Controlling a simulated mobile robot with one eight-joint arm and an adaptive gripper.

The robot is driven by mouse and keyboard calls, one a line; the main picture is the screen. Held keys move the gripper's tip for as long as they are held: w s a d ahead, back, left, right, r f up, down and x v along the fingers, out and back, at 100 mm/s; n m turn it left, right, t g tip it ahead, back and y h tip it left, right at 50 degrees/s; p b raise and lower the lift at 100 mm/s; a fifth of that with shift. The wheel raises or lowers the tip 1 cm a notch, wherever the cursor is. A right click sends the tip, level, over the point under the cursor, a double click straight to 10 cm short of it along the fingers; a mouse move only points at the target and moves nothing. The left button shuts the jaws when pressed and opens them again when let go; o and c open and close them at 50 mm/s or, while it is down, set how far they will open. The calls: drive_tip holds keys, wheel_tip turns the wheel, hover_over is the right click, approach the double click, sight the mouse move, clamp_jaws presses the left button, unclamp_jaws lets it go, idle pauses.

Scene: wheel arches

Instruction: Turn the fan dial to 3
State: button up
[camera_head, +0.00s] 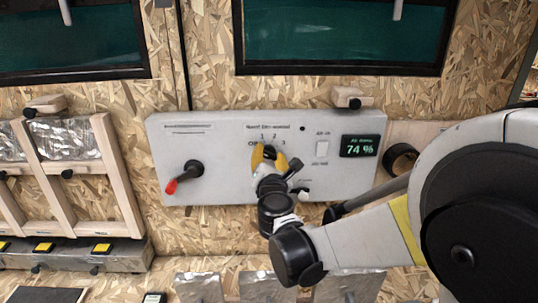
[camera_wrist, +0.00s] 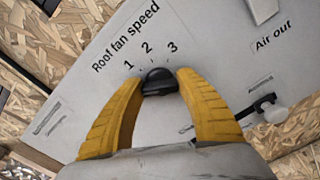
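The fan dial (camera_wrist: 159,82) is a small black knob under the printed "Roof fan speed" and the numbers 1, 2 and 3 in the wrist view. The yellow fingers of my gripper (camera_wrist: 160,79) stand on both sides of it, with their tips against its sides. In the head view my gripper (camera_head: 269,156) is at the grey control panel (camera_head: 222,140), below the numbers, and mostly covers the dial. An "OFF" label shows left of the 1. I cannot tell which number the dial points to.
A white switch (camera_head: 322,149) and a display reading 74 % (camera_head: 360,146) are to the right. A wooden rack (camera_head: 88,165) stands at the left.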

drive_tip(key=shift+m, duration=0.4)
drive_tip(key=m+b, duration=0.1)
drive_tip(key=m, duration=0.1)
drive_tip(key=shift+m, duration=0.4)
drive_tip(key=m+b, duration=0.1)
drive_tip(key=m, duration=0.2)
drive_tip(key=shift+m, duration=0.4)
drive_tip(key=m, duration=0.4)
drive_tip(key=shift+b, duration=0.4)
drive_tip(key=m, duration=0.4)
drive_tip(key=shift+f, duration=0.1)
drive_tip(key=m+b, duration=0.1)
drive_tip(key=m, duration=0.3)
drive_tip(key=shift+m, duration=2.2)
